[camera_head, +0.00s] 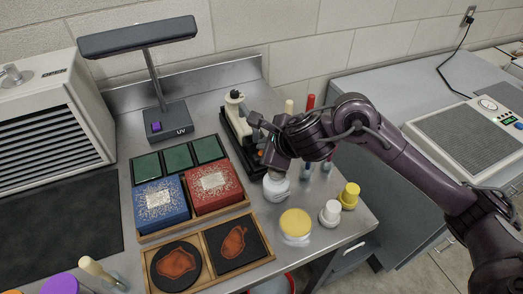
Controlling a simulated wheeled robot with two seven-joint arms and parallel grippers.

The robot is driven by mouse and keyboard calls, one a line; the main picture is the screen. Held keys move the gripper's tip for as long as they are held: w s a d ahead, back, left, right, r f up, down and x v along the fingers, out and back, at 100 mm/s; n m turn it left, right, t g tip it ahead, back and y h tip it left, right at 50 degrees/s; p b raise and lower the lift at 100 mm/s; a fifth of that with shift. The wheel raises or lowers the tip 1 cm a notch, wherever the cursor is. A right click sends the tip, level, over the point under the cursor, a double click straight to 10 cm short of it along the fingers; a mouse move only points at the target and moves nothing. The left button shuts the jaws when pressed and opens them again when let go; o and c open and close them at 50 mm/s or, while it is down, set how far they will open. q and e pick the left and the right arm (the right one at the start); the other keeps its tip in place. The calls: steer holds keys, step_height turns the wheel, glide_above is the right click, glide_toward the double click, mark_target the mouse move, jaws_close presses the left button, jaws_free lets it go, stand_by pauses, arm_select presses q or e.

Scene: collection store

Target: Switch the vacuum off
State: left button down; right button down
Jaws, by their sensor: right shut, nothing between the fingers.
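The vacuum appears to be the pale unit (416,133) at the right, with a dark grey mesh top. A round gauge (488,104) and a small panel with a green-lit part (509,121) sit along its far right side. The switch's position is too small to tell. My right gripper (257,122) is shut and empty over the middle bench, beside a cream-and-black device (235,108). It is well to the left of the vacuum and apart from it. My left gripper is out of view.
Blue (160,205) and red (213,187) boxes sit in a wooden tray. White (330,213) and yellow-lidded (295,224) jars stand near the bench's front right edge. A lamp (166,123) stands behind. A gap separates the bench from the grey right-hand counter (385,88).

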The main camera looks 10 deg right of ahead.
step_height(320, 180, up, 6)
steer(key=p, duration=0.4)
stand_by(0.6)
